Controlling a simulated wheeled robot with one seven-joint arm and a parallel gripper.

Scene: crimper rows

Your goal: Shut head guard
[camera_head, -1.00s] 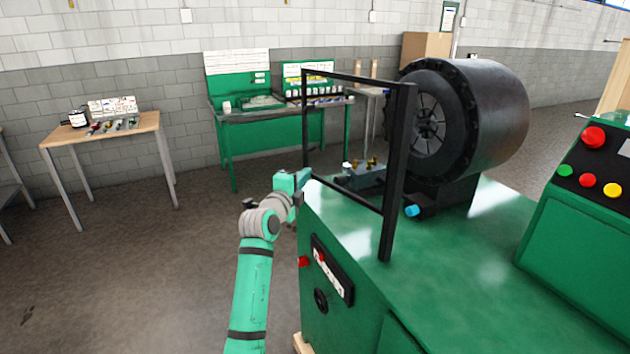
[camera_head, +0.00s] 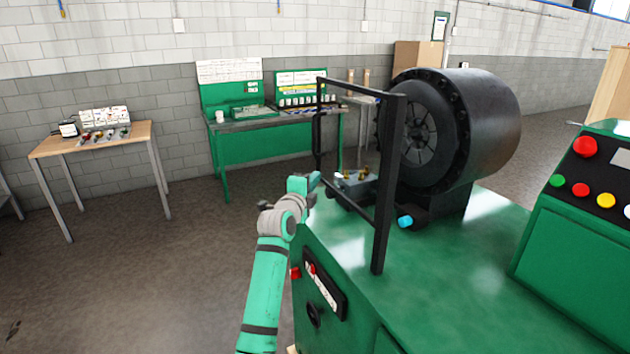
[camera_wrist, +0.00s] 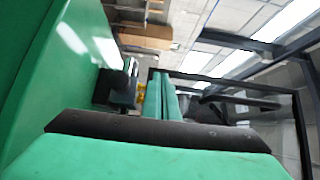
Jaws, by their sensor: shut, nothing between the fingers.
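The head guard (camera_head: 384,190) is a black rectangular frame with a see-through middle, standing upright on the green machine (camera_head: 450,265). It is partly swung out from the big black crimper head (camera_head: 450,130), its far post lying to the left. In the wrist view the guard's dark frame (camera_wrist: 301,130) crosses ahead and to the right. My gripper (camera_head: 314,181) is shut and empty, beside the guard's far post near its lower end; I cannot tell whether they touch. In the wrist view my closed teal fingers (camera_wrist: 168,98) point ahead beside the frame.
Small fittings (camera_head: 355,178) and a blue knob (camera_head: 405,221) sit on the machine between guard and head. A control panel (camera_head: 580,205) with coloured buttons stands at right. A green workbench (camera_head: 270,145) and a wooden table (camera_head: 95,139) stand behind. The floor at left is clear.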

